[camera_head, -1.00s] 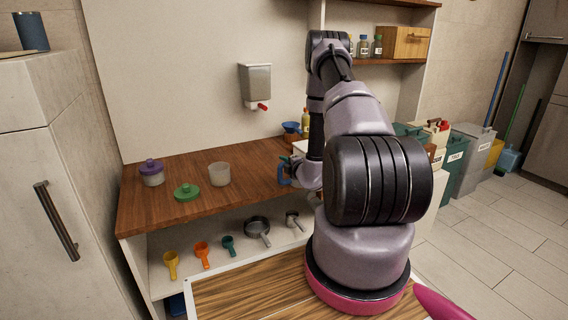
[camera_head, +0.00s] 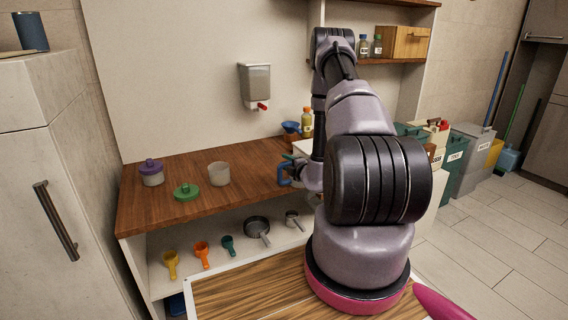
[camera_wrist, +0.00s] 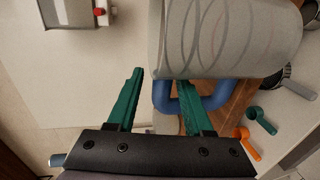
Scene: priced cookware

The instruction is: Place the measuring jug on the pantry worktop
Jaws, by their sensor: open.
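The measuring jug (camera_wrist: 228,38) is a pale, ribbed translucent vessel with a blue handle, large at the top of the wrist view. In the head view only its blue handle (camera_head: 284,175) shows clearly; my arm hides most of the rest. My gripper (camera_wrist: 158,88) is open with green fingers. Its right finger overlaps the handle loop in the wrist view, and its left finger is clear of the handle. I cannot tell whether the finger touches the handle. The pantry worktop (camera_head: 240,161) is brown wood, with the jug at its right part.
A clear cup (camera_head: 219,174), a green lid (camera_head: 187,192) and a purple-lidded jar (camera_head: 151,173) stand on the worktop's left part. A dispenser (camera_head: 255,86) hangs above. Scoops lie on the shelf below.

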